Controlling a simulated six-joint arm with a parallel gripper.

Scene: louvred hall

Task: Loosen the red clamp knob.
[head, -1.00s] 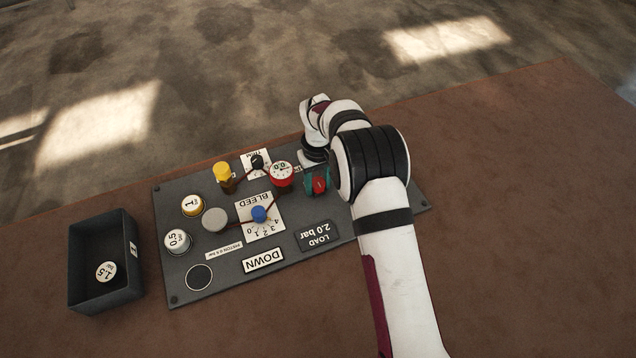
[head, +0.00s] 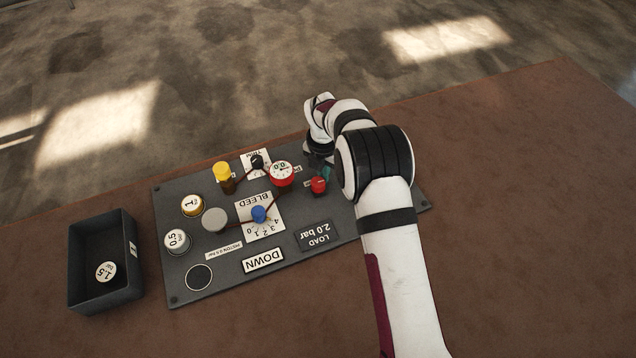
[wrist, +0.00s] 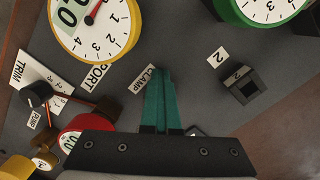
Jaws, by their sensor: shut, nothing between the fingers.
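The red clamp knob (head: 319,185) stands on the grey panel (head: 345,214) in the head view, just in front of my gripper. My gripper (head: 327,174) has its teal fingers together, with nothing between them, close behind the knob and apart from it as far as I can tell. In the wrist view my gripper (wrist: 163,74) shows shut, its tips beside the CLAMP label (wrist: 143,79). I cannot make out the clamp knob in the wrist view; my gripper body covers the lower part.
A red-rimmed gauge (head: 281,173) stands left of the knob. Yellow-rimmed (wrist: 95,25) and green-rimmed (wrist: 265,8) gauges show in the wrist view, with a black block (wrist: 241,88) to the right. A blue knob (head: 259,214) and an open dark bin (head: 88,299) lie farther left.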

